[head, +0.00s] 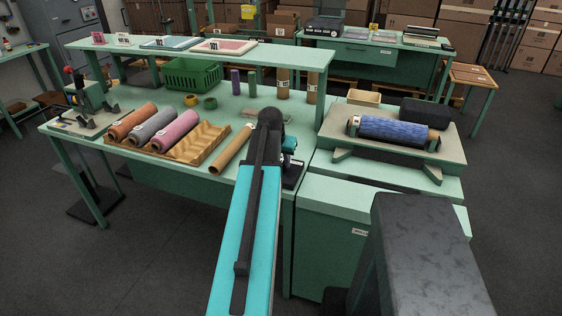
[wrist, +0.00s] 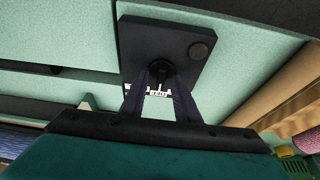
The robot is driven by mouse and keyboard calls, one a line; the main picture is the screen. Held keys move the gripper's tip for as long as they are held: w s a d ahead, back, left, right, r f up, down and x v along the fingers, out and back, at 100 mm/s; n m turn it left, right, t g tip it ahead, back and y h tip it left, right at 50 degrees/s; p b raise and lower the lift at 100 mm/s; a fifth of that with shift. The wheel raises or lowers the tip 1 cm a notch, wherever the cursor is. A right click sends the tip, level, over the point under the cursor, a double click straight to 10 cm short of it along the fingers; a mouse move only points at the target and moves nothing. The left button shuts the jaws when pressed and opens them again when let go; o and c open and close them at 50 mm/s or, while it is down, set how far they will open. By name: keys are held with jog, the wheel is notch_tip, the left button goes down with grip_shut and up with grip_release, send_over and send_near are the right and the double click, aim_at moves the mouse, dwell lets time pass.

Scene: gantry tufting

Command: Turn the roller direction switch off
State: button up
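The switch box (wrist: 185,45) is a dark plate on the green table top, with a small black lever (wrist: 160,72) and a white label below it. A round dark button sits at the plate's upper right corner. In the head view the box (head: 293,176) is at the table's front right, partly behind my arm. My gripper (wrist: 160,80) has its two dark fingers apart, one on each side of the lever. I cannot tell whether they touch it. The lever's exact position and the label's text are unclear. In the head view my arm mostly hides my gripper.
A cardboard tube (head: 231,149) lies left of the box, by a wavy tray (head: 196,143) beside several coloured rolls. A blue roll (head: 388,131) rests in a stand to the right. A raised shelf (head: 290,55) runs behind, with a green basket (head: 190,75) under it.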

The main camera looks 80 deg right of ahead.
jog(key=shift+r, duration=0.1)
dwell(0.3)
jog(key=b+v, duration=0.3)
jog(key=v, duration=1)
jog(key=shift+r, duration=0.3)
jog(key=shift+a, duration=0.1)
dwell(0.3)
